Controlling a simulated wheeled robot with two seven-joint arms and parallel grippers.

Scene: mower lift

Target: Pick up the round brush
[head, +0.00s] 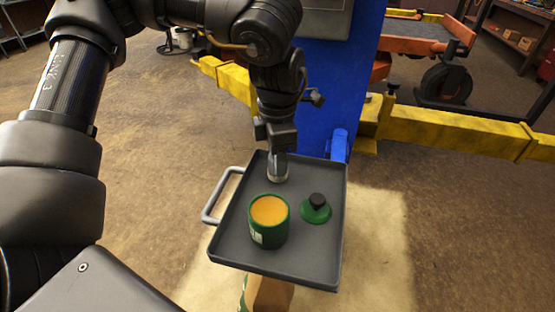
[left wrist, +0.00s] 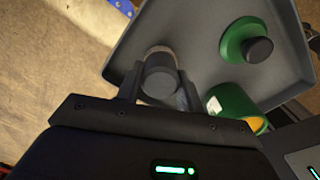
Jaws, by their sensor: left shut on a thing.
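The round brush (head: 278,177) stands on the far part of the grey tray (head: 224,240) in the head view. Its dark round top (left wrist: 160,76) and a paler lower rim show in the left wrist view. My left gripper (head: 278,157) reaches down from above, with its fingers (left wrist: 160,92) closed on the brush's two sides. The fingers hide part of the brush. I cannot tell whether the brush touches the tray floor. My right gripper is in neither view.
An open green can (head: 268,232) with orange contents stands nearer on the tray. A green lid with a black knob (head: 316,208) lies right of it. A blue post (head: 335,75) and yellow beam (head: 450,130) stand behind. Bare floor lies to the right.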

